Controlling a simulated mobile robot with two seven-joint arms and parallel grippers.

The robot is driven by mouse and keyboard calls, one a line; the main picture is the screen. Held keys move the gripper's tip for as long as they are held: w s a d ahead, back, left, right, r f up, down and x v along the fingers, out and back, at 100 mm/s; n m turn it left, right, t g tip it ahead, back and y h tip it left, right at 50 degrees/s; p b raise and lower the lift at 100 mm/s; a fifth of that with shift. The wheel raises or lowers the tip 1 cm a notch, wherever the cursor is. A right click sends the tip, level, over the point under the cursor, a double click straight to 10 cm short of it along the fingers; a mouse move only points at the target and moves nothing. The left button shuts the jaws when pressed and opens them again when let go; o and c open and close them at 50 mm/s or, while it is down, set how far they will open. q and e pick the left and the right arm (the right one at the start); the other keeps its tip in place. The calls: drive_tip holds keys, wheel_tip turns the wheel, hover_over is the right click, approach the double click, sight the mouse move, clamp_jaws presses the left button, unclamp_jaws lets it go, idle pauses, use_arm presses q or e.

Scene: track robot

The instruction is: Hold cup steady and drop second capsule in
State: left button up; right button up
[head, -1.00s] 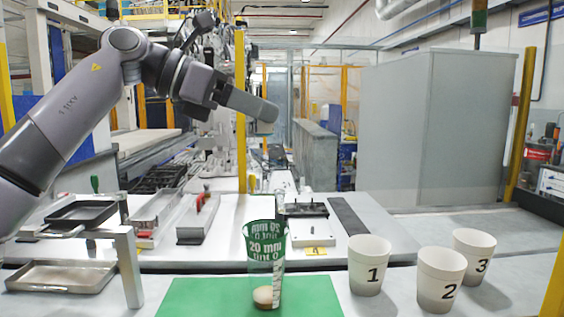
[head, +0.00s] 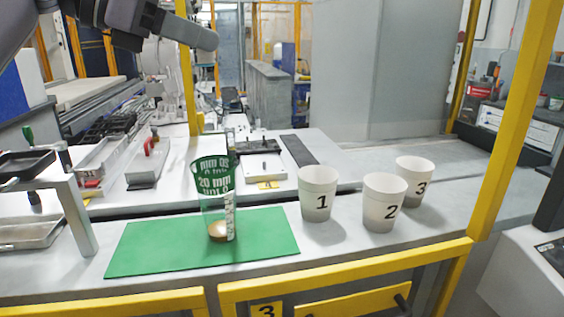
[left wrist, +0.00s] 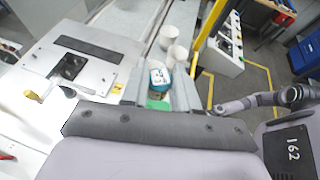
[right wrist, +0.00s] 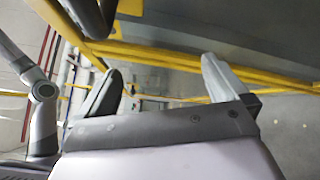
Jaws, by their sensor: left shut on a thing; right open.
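A clear cup with a green printed band (head: 215,185) stands upright on a green mat (head: 270,235). A brownish rounded thing, perhaps a capsule (head: 218,231), lies at the bottom inside it. My left gripper (head: 212,42) is up and behind the cup in the head view, apart from it. In the left wrist view my left gripper (left wrist: 158,88) is shut on a small white and teal capsule (left wrist: 158,77) with dark marks. My right gripper (right wrist: 163,84) shows only in the right wrist view, open and empty, away from the cup.
White cups numbered 1 (head: 319,192), 2 (head: 383,203) and 3 (head: 414,181) stand right of the mat. A metal frame (head: 78,212) and trays are at the left. A yellow rail (head: 350,265) runs along the table front, with a yellow post (head: 505,130) at right.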

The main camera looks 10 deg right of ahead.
drive_tip(key=s+a+r+n+g+y, duration=0.4)
drive_tip(key=s+a+r+n+g, duration=0.15)
drive_tip(key=a+r, duration=0.2)
drive_tip(key=s+a+r+n+g+y, duration=0.45)
drive_tip(key=a+r+n+g, duration=0.25)
drive_tip(key=a, duration=0.2)
drive_tip(key=n+t+h, duration=0.5)
drive_tip(key=n+h, duration=0.1)
drive_tip(key=h, duration=0.2)
approach(216, 183)
drive_tip(key=w+d, duration=0.1)
drive_tip(key=w, duration=0.2)
drive_tip(key=x, duration=0.6)
drive_tip(key=f+x, duration=0.1)
drive_tip(key=x, duration=0.5)
drive_tip(key=shift+d+f, duration=0.1)
drive_tip(key=shift+d, duration=0.15)
